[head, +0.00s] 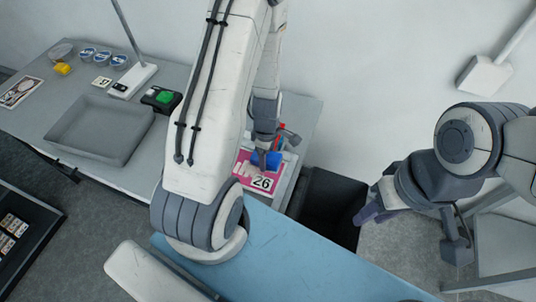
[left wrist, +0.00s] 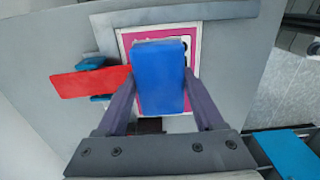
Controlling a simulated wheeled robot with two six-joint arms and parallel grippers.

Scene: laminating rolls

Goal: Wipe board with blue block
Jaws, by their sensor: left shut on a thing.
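My left gripper (head: 268,152) is shut on a blue block (head: 273,160). The block also shows in the left wrist view (left wrist: 158,76), between the two purple fingers. It is over a white board with a magenta border (head: 243,157), marked "26" at its lower edge. In the left wrist view the block covers much of this board (left wrist: 129,39); whether they touch I cannot tell. My right gripper (head: 375,205) hangs at the right over the floor, away from the board; its finger opening is unclear.
A red piece (left wrist: 90,82) with blue parts lies left of the block in the wrist view. A dark bin (head: 332,200) stands beside the board's table. A grey tray (head: 75,160), a green-topped item (head: 165,98) and several lidded tubs (head: 103,56) are further left.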

